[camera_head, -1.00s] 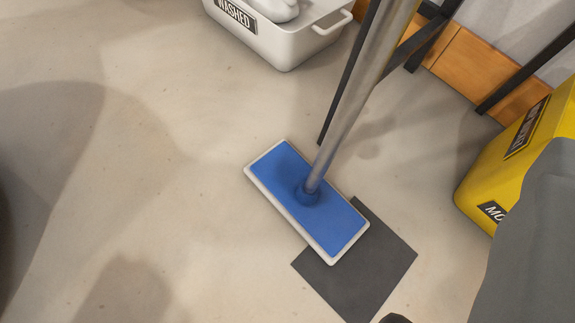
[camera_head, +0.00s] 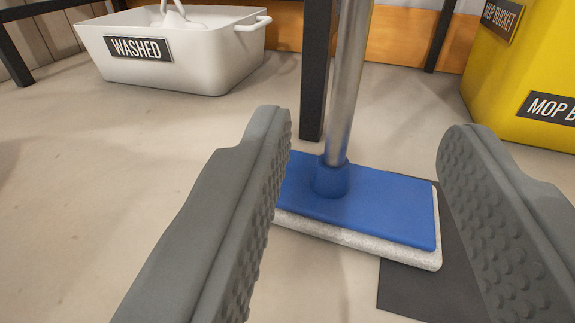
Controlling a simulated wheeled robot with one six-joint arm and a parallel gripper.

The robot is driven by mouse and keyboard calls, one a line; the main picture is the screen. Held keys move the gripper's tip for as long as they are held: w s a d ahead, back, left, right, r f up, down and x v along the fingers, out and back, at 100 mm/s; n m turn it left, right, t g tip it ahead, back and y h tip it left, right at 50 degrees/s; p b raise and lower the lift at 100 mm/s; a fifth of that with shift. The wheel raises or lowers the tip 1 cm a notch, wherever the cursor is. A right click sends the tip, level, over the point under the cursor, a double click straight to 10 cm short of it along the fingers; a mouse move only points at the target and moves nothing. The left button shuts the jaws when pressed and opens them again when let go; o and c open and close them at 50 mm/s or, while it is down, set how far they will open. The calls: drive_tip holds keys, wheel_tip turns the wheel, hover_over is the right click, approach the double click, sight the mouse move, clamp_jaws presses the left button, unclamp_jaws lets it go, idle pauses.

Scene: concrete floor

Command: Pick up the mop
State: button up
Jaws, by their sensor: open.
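The mop (camera_head: 385,205) stands on the floor ahead of me, with a flat blue head, a white pad under it and a metal pole rising upright out of the top of the view. My gripper (camera_head: 365,135) is open and empty. Its two grey, studded fingers reach in from the lower left and right. The mop's pole and most of its head show between the fingers, beyond them. The left finger hides the left end of the head. I see no contact with the mop.
A dark mat (camera_head: 425,290) lies partly under the mop head. A white tub marked WASHED (camera_head: 215,60) stands at the back left. A yellow mop bucket (camera_head: 500,75) stands at the right. A black post (camera_head: 316,75) rises just behind the pole. The left floor is clear.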

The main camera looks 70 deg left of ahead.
sight(353, 47)
drive_tip(key=x, duration=1.1)
drive_tip(key=shift+a+f, duration=0.1)
drive_tip(key=shift+a, duration=0.35)
drive_tip(key=shift+w+x, duration=0.2)
drive_tip(key=shift+x, duration=2.55)
drive_tip(key=shift+d, duration=0.1)
clamp_jaws()
